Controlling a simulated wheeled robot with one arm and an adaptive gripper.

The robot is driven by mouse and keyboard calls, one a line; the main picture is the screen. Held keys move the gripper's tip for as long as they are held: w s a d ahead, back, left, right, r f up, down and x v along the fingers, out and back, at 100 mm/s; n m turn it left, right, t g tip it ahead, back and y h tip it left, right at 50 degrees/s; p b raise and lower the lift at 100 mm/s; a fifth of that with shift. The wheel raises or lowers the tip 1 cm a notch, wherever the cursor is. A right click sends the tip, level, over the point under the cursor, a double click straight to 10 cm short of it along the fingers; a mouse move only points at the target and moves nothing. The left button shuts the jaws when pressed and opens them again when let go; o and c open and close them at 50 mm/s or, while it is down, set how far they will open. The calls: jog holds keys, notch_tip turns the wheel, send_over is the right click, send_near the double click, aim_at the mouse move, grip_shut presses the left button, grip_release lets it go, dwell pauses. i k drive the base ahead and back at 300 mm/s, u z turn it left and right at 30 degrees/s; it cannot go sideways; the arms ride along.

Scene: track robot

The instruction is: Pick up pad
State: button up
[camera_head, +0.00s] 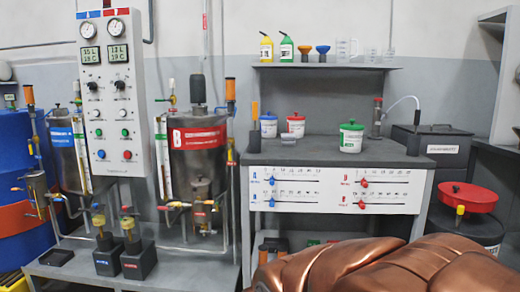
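I cannot pick out a pad with certainty. A small flat dark piece (57,257) lies on the left part of the low grey platform (195,272); I cannot tell whether it is the pad. Nothing touches it from above. My gripper is not in view, so its opening and anything in it cannot be seen. A large copper-coloured curved shape fills the lower right and hides part of the floor and the space under the workbench.
A grey workbench (320,158) holds white tubs, one with a green lid (351,136). A shelf (325,66) above carries bottles and funnels. A gauge panel (112,95) and tanks (197,160) stand left. A red-lidded drum (468,197) stands right.

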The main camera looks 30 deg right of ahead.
aim_at(284, 144)
jog(key=u, duration=0.5)
jog(key=i, duration=1)
jog(key=z, duration=0.45)
